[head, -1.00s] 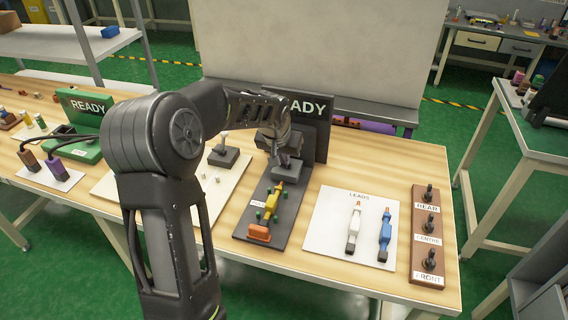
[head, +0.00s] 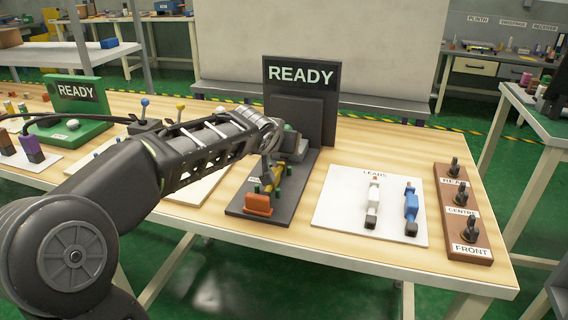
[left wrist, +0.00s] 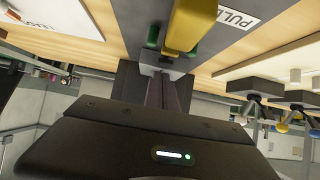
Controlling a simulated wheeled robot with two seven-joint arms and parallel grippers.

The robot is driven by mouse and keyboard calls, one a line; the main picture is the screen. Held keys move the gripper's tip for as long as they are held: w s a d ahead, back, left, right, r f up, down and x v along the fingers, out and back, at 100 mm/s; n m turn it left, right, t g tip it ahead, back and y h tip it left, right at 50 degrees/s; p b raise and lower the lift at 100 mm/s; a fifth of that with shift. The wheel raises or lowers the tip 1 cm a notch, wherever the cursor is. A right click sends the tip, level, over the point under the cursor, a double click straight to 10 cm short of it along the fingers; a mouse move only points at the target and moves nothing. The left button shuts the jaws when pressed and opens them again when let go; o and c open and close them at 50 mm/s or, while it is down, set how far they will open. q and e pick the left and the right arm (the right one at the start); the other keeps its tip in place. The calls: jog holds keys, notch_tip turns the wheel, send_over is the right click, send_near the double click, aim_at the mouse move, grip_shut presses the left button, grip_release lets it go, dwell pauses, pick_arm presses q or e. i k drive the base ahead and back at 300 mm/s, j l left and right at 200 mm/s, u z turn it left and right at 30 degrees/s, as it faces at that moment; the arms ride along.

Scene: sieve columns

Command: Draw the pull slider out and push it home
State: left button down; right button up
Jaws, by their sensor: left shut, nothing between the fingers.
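The pull slider is a yellow bar (head: 274,180) on a dark base plate (head: 237,208), between green pegs, with an orange block (head: 258,204) at the near end. In the left wrist view the yellow bar (left wrist: 190,25) is at the top, beside a label reading "PULL". My left gripper (head: 267,168) points down at the far part of the bar and partly hides it. Its fingers (left wrist: 163,82) are shut with nothing between them, close to a small grey block by the bar's end. I cannot tell whether they touch it. My right gripper is not in view.
A dark panel (head: 330,110) reading "READY" stands behind the base plate. To the right are a white mat (head: 337,222) with a white and a blue lead, and a brown block (head: 482,236) with several black switches. Bare wood lies in front of the mat.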

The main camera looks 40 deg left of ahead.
aim_at(256, 204)
jog(key=k+l, duration=0.35)
jog(key=l, duration=0.2)
jog(key=k+l, duration=0.1)
jog(key=l, duration=0.25)
jog(key=k+l, duration=0.15)
jog(key=l, duration=0.15)
jog(key=k+l, duration=0.1)
jog(key=l, duration=0.25)
